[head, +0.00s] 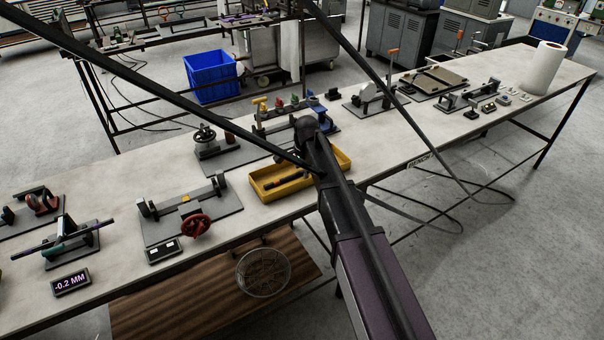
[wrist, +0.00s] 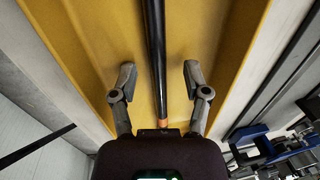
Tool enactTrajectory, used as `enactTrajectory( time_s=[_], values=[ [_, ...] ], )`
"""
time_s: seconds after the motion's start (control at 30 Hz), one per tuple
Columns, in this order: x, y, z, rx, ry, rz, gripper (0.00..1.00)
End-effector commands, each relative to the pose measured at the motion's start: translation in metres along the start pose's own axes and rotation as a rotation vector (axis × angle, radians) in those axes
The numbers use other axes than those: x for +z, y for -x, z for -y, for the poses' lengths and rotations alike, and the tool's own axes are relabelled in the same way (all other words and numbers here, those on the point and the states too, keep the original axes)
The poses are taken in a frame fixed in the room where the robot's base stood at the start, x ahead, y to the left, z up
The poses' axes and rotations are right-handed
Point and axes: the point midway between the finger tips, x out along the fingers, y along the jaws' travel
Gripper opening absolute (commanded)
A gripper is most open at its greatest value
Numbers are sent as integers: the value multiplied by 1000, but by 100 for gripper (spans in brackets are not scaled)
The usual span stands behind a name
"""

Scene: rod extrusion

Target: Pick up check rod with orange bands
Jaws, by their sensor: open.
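The check rod (wrist: 154,50) is a dark, slim rod lying in a yellow tray (wrist: 92,30). An orange band (wrist: 161,124) shows near its lower end in the wrist view; its far end is out of that view. My gripper (wrist: 158,72) is open over the tray, one finger on each side of the rod and apart from it. In the head view the yellow tray (head: 266,196) is on the bench, with part of the dark rod (head: 283,181) visible inside.
The tray walls rise on both sides of my fingers. A fixture with blue, yellow and red parts (head: 290,108) stands behind the tray. A fixture with a red handwheel (head: 194,226) stands left of it. A display reading -0.2 MM (head: 70,283) is further left.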

Motion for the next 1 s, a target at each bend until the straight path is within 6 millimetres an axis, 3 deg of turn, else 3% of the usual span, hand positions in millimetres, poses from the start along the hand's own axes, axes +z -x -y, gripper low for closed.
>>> enactTrajectory(
  time_s=[0.03,0.2,0.67,1.0],
  values=[
    [0,0,0,0,0,0,52],
    [0,0,0,0,0,0,1],
    [0,1,0,0,-1,0,0],
    [0,14,2,0,-1,0,0]
  ],
)
